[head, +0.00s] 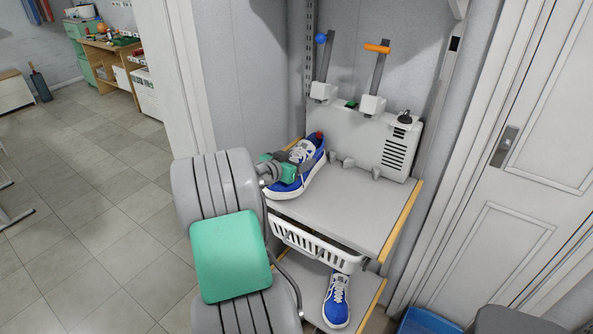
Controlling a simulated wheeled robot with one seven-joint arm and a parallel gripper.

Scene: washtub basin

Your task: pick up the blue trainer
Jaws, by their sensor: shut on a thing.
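A blue trainer (310,176) with white laces and a white sole is at the left side of the upper grey shelf (355,213). My gripper (297,164) is shut on this trainer, over its laces and upper, and hides part of it. I cannot tell whether the sole touches the shelf or is just above it. A second blue trainer (338,303) with white laces stands on the lower shelf, apart from my gripper.
A grey-white box (365,139) with vents stands at the back of the upper shelf. A white basket (306,241) hangs under it. Walls enclose the back and left. A white door (520,210) is at right. Tiled floor (90,215) at left is open.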

